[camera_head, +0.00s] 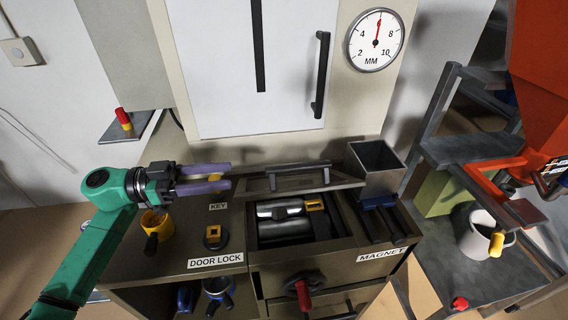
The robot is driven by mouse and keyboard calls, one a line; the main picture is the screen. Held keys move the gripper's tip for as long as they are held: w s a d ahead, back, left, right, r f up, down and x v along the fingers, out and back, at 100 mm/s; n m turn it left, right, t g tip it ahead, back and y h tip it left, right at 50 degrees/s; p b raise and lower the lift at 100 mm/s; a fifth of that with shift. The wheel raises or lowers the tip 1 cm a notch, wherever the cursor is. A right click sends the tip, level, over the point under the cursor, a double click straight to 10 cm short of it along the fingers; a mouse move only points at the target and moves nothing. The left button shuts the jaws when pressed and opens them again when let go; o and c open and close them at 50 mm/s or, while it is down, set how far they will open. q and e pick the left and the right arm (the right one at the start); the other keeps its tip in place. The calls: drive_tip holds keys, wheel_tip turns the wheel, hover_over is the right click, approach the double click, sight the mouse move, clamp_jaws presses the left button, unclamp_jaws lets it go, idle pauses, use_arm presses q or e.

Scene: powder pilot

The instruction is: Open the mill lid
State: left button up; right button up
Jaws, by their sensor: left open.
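The mill lid (345,183) is a grey plate with a bar handle (300,177) at the back of the mill opening. It looks tilted up, and its exact angle is hard to tell. Below it the opening is uncovered and shows metal rollers (283,226) and a small yellow part (314,205). My left gripper (222,178) comes in from the left with its purple fingers open and empty. Its fingertips point right, just left of the lid and apart from the handle. My right gripper is not in view.
A grey square hopper (377,170) stands right of the lid, above the magnet slot. A red-handled crank (303,292) is on the front. A white mug (484,238) stands at right.

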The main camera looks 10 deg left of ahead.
sight(287, 166)
use_arm(q)
drive_tip(key=p+x, duration=0.2)
drive_tip(key=x, duration=1.1)
drive_tip(key=shift+d+r+p, duration=0.1)
drive_tip(key=shift+d+p, duration=0.1)
drive_tip(key=shift+p, duration=0.2)
drive_tip(key=shift+d, duration=0.3)
clamp_jaws()
